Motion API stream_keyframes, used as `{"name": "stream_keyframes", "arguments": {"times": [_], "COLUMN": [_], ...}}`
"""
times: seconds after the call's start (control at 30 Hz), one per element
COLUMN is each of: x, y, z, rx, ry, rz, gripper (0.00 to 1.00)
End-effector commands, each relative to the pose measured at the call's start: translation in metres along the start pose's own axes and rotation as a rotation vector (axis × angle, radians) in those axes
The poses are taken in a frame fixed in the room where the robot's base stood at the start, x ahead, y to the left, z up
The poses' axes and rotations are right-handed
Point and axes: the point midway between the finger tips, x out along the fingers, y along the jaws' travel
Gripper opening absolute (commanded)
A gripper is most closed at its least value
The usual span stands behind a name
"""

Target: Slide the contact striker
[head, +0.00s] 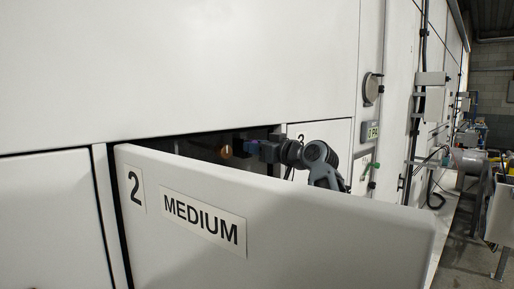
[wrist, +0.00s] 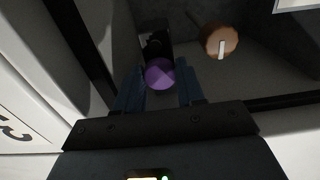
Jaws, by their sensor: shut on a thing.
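A purple round knob (wrist: 159,73) sits on a dark stem inside the open compartment in the wrist view; I take it as the contact striker's end, though no label shows. My gripper (wrist: 158,86) has its two dark blue fingers on either side of the knob and is shut on it. In the head view my gripper (head: 252,150) reaches into the compartment behind the open front panel, so the knob is hidden there. A copper-coloured round knob (wrist: 220,41) with a white mark is to the right of the purple one, apart from my fingers.
The white panel (head: 290,215) marked 2 MEDIUM stands tilted open in front of my arm. Closed white panels flank the opening. A narrow dark gap (head: 190,146) shows above the open panel. A wall with pipes and boxes (head: 435,100) runs off to the right.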

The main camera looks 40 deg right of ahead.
Motion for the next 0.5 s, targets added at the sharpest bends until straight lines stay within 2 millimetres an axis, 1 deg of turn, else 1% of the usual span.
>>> {"name": "stream_keyframes", "arguments": {"times": [0.03, 0.3, 0.33, 0.5], "x": [0.0000, -0.0001, -0.0001, -0.0001], "y": [0.0000, 0.0000, 0.0000, 0.0000], "z": [0.0001, 0.0001, 0.0001, 0.0001], "rx": [0.000, 0.000, 0.000, 0.000], "ry": [0.000, 0.000, 0.000, 0.000], "rz": [0.000, 0.000, 0.000, 0.000], "gripper": [0.28, 0.02, 0.00, 0.00]}}
